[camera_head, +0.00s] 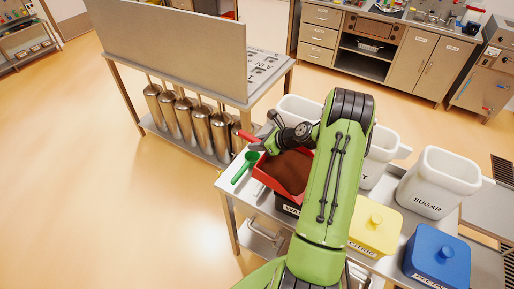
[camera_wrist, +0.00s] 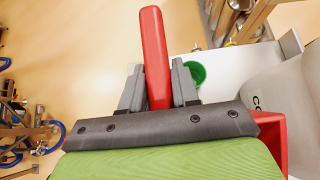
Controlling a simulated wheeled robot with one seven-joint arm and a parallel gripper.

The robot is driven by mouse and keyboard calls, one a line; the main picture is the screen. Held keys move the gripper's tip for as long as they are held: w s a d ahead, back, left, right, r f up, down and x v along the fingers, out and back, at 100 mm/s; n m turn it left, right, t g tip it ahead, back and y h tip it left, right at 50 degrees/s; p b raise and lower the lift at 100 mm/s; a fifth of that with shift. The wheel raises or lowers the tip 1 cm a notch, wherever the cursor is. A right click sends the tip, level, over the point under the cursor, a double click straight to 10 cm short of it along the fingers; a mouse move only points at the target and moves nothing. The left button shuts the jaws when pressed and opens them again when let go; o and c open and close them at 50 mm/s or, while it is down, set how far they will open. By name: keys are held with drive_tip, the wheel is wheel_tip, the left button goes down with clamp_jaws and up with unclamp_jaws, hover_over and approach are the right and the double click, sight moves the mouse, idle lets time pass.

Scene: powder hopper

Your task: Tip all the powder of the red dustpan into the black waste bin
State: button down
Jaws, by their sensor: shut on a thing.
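The red dustpan (camera_head: 262,178) is in the head view, with a broad layer of brown powder (camera_head: 288,170) in its pan. My gripper (camera_head: 268,140) is shut on its handle. In the wrist view, my gripper (camera_wrist: 158,88) has its grey fingers on either side of the red handle (camera_wrist: 155,45). A red edge of the pan (camera_wrist: 273,135) shows at the right. The black waste bin (camera_head: 288,208) is directly below the dustpan in the picture, mostly hidden by it; part of its white label shows. I cannot tell the gap between pan and bin.
A green scoop (camera_head: 246,166) lies on the steel table left of the dustpan. White bins, including the sugar bin (camera_head: 437,183), stand to the right. A yellow-lidded bin (camera_head: 375,228) and a blue-lidded bin (camera_head: 437,257) stand nearer. A steel hopper bench (camera_head: 175,45) is behind left.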

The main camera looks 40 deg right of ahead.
drive_tip(key=shift+r+t, duration=0.3)
drive_tip(key=shift+r, duration=0.4)
drive_tip(key=shift+s+d+r+t+y+b, duration=0.15)
drive_tip(key=shift+s+r+t+y+b, duration=0.15)
drive_tip(key=shift+r+t+b, duration=0.35)
drive_tip(key=shift+s+d+r+t+y+b, duration=0.2)
drive_tip(key=shift+r+b, duration=0.25)
drive_tip(key=shift+r, duration=0.45)
drive_tip(key=shift+s+d+r+t+y+b, duration=0.1)
drive_tip(key=shift+s+r+t+y+b, duration=0.1)
drive_tip(key=shift+s+r+t+b, duration=0.45)
drive_tip(key=r+b, duration=0.1)
drive_tip(key=s+r+t+b, duration=0.1)
drive_tip(key=r+t+y+b, duration=0.1)
drive_tip(key=shift+s+d+r, duration=0.35)
drive_tip(key=shift+d+r, duration=0.05)
drive_tip(key=shift+s+d+r, duration=0.1)
drive_tip(key=shift+s+r, duration=0.1)
drive_tip(key=shift+r, duration=0.15)
drive_tip(key=s+d+r+t+y, duration=0.1)
drive_tip(key=s+d+r+t, duration=0.1)
drive_tip(key=s, duration=0.3)
drive_tip(key=s+d+r+t+y, duration=0.2)
drive_tip(key=s+r+t, duration=0.1)
drive_tip(key=s+t, duration=0.2)
drive_tip(key=shift+s+d+b, duration=0.25)
drive_tip(key=shift+b, duration=0.15)
